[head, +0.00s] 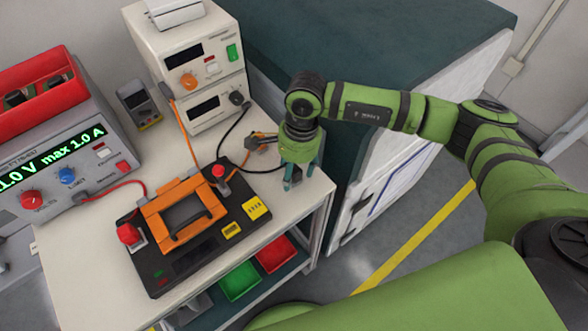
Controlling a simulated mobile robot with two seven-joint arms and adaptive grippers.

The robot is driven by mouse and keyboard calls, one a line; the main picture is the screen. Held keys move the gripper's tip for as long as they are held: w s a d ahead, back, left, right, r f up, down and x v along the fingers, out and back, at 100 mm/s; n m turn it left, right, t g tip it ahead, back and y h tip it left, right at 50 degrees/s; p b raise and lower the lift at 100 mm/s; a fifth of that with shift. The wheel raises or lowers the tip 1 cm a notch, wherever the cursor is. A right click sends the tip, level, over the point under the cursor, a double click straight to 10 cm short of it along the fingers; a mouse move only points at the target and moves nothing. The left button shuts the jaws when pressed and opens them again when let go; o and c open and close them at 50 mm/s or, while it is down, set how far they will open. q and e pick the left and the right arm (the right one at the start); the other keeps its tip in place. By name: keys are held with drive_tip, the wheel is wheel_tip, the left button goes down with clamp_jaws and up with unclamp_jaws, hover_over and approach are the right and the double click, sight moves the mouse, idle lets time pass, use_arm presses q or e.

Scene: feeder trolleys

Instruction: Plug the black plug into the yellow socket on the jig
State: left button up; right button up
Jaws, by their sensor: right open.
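The jig is a black base (190,262) on the white bench top, with an orange frame (183,212) and black handle on it. Two yellow parts show on its right side: a small yellow block (232,230) and a larger yellow patch with dark marks (255,208). I cannot tell for sure which is the socket. The right gripper is open, fingers pointing down near the bench's right edge, right of the jig. My left gripper is out of view.
A power supply (65,150) with a red cable (115,184) stands left. Stacked white instruments (190,50) and a handheld meter (138,102) are behind the jig. Red (275,253) and green (240,281) bins sit on the lower shelf. A dark-topped cabinet (400,40) stands behind my right arm.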

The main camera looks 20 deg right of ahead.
sight(294, 169)
drive_tip(key=c, duration=1.1)
wheel_tip(294, 169, up, 4)
drive_tip(key=b, duration=0.2)
drive_tip(key=shift+d+b, duration=0.15)
drive_tip(key=shift+b, duration=0.15)
drive_tip(key=s+d+r+b, duration=0.1)
drive_tip(key=s+d+r, duration=0.1)
drive_tip(key=s, duration=0.1)
drive_tip(key=s+d+r+b, duration=0.1)
drive_tip(key=s+d+r, duration=0.1)
drive_tip(key=d, duration=0.1)
drive_tip(key=s+d+r+b, duration=0.1)
drive_tip(key=s+d+r, duration=0.1)
drive_tip(key=s+r, duration=0.1)
drive_tip(key=shift+s+d+b, duration=0.25)
drive_tip(key=shift+s+b, duration=0.05)
drive_tip(key=shift+s, duration=0.05)
